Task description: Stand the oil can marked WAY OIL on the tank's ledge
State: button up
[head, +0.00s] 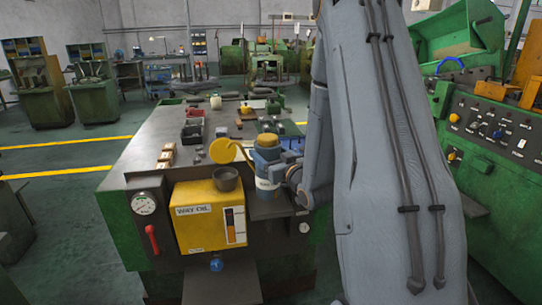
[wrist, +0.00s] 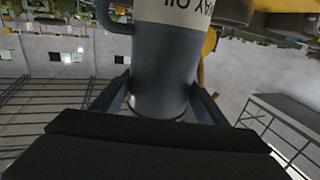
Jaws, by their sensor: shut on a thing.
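The oil can (head: 268,168) is blue-grey with a cream label and an amber top, and stands upright in the head view. In the wrist view the can (wrist: 165,65) fills the top middle, its label reading WAY OIL upside down. My gripper (head: 286,174) is shut on the can's body; its fingers (wrist: 160,105) show on both sides in the wrist view. The yellow tank (head: 195,232), marked WAY OIL, is just left of the can. The dark ledge (head: 276,209) lies below and beside the can; I cannot tell whether the can touches it.
A dark filler cup (head: 226,180) sits on the tank, with a round yellow lid (head: 222,150) above it. A gauge (head: 144,203) and red lever (head: 152,239) are left of the tank. Small boxes and parts lie on the bench top (head: 150,135). A green machine (head: 500,150) stands right.

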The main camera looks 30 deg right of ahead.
jog(key=w+d+f+b, duration=0.2)
jog(key=w+f+b, duration=0.4)
jog(key=w+f, duration=0.1)
dwell(0.8)
jog(key=shift+f+b, duration=0.4)
jog(key=shift+f, duration=0.25)
dwell(0.4)
jog(key=o, duration=2.1)
jog(key=shift+s, duration=0.1)
jog(key=shift+f, duration=0.1)
jog(key=shift+s, duration=0.1)
